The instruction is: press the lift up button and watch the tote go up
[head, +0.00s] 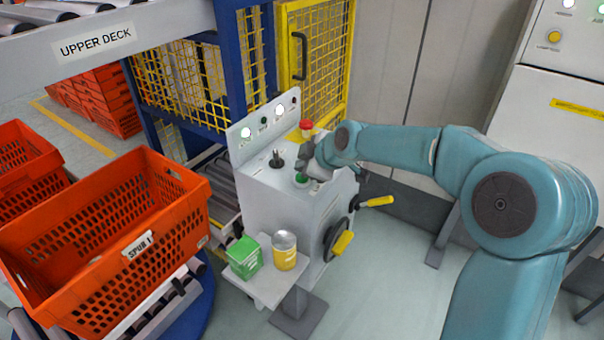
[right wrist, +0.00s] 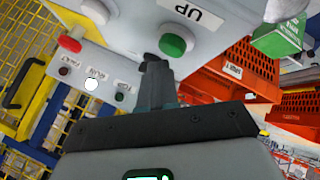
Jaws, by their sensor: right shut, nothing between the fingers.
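The grey control box (head: 290,205) stands in the middle of the head view. Its green button (head: 301,179) sits on the sloped top; in the right wrist view the green button (right wrist: 174,45) is beside an UP label (right wrist: 190,13). My right gripper (head: 309,168) is shut and empty, its tips right by the green button and partly over it in the head view. In the right wrist view its fingertips (right wrist: 154,62) are close beside the button; I cannot tell if they touch it. An orange tote (head: 70,290) labelled SPUR 1 rests on rollers at left. My left gripper is out of view.
A red button (head: 306,125) and a black knob (head: 276,161) are also on the box. A green carton (head: 244,257) and a yellow-labelled can (head: 285,250) stand on a side shelf. A blue frame with yellow mesh (head: 318,50) and the UPPER DECK rail (head: 150,30) are behind.

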